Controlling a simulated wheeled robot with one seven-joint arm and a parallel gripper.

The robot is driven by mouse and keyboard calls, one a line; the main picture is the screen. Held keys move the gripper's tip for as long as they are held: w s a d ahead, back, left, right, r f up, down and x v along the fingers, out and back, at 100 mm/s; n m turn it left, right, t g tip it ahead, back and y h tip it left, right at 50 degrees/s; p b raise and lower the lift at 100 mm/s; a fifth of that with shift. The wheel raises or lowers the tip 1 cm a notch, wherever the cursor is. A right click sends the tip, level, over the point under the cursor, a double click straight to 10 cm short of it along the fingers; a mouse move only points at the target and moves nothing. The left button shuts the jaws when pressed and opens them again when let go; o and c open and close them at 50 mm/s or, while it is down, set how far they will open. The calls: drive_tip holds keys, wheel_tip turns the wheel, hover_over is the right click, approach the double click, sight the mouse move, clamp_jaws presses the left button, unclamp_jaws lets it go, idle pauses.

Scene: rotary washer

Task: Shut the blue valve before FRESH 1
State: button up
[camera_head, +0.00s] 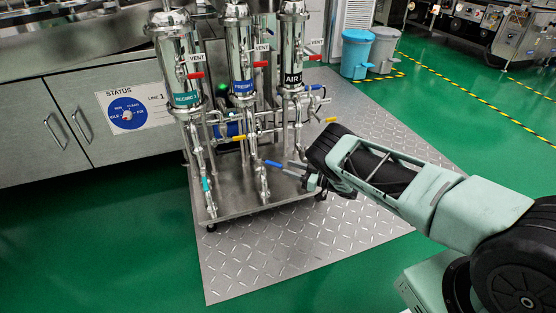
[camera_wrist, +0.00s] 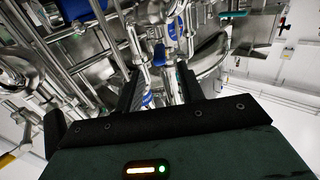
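The FRESH 1 housing (camera_head: 240,48) is the middle steel cylinder, with a blue label. A blue valve handle (camera_head: 272,163) shows low on the pipework below it, lying roughly level across the picture. My gripper (camera_head: 296,172) is low beside this pipework, just right of the blue handle; I cannot tell whether it touches it. In the wrist view my gripper (camera_wrist: 160,90) has its two dark fingers apart. A blue part (camera_wrist: 147,99) shows in the gap between them; I cannot tell whether it is the handle.
Steel housings stand left (camera_head: 178,65) and right, the latter labelled AIR (camera_head: 292,50). Red vent handles, yellow handles (camera_head: 238,138) and a teal handle (camera_head: 206,184) sit close by. A status dial panel (camera_head: 133,108) is at left. The tread-plate floor (camera_head: 330,232) in front is clear.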

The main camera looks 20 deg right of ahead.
drive_tip(key=p+v, duration=0.2)
drive_tip(key=v, duration=0.6)
drive_tip(key=shift+s+d, duration=0.15)
